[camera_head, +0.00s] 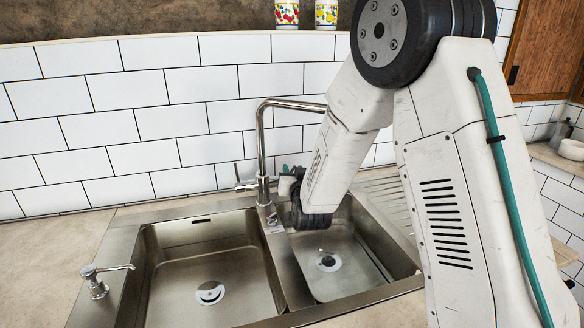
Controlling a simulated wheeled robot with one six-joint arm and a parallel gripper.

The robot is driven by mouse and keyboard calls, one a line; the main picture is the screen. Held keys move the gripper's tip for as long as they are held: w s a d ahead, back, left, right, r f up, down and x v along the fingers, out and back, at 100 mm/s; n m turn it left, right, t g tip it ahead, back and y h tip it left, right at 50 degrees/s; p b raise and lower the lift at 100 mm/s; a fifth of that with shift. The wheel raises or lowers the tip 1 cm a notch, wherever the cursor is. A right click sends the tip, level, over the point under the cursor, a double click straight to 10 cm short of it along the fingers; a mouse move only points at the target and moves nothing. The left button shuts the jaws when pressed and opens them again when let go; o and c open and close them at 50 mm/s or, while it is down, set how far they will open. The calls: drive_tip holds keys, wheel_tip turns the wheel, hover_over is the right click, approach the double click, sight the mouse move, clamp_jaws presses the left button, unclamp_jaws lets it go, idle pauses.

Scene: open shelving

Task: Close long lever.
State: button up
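A metal faucet (262,150) stands on the sink's back rim. Its tall neck rises and bends right, and the end of the spout is hidden behind my arm. A thin lever (238,173) sticks up from a short side stub on the left of the faucet's base. My gripper (287,181) is small in view, just right of the faucet's base and partly covered by my wrist. The lever is on the other side of the faucet from it. I cannot make out its fingers or whether it holds anything.
A steel double sink (128,285) has two basins that look empty, with a ribbed drainboard (383,195) at right. A soap dispenser (97,281) stands at the front left. The tiled wall (150,120) is close behind. Two patterned cups (287,13) (326,13) stand on the ledge above.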

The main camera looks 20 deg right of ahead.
drive_tip(key=shift+w+d, duration=0.2)
drive_tip(key=shift+w, duration=1.45)
clamp_jaws()
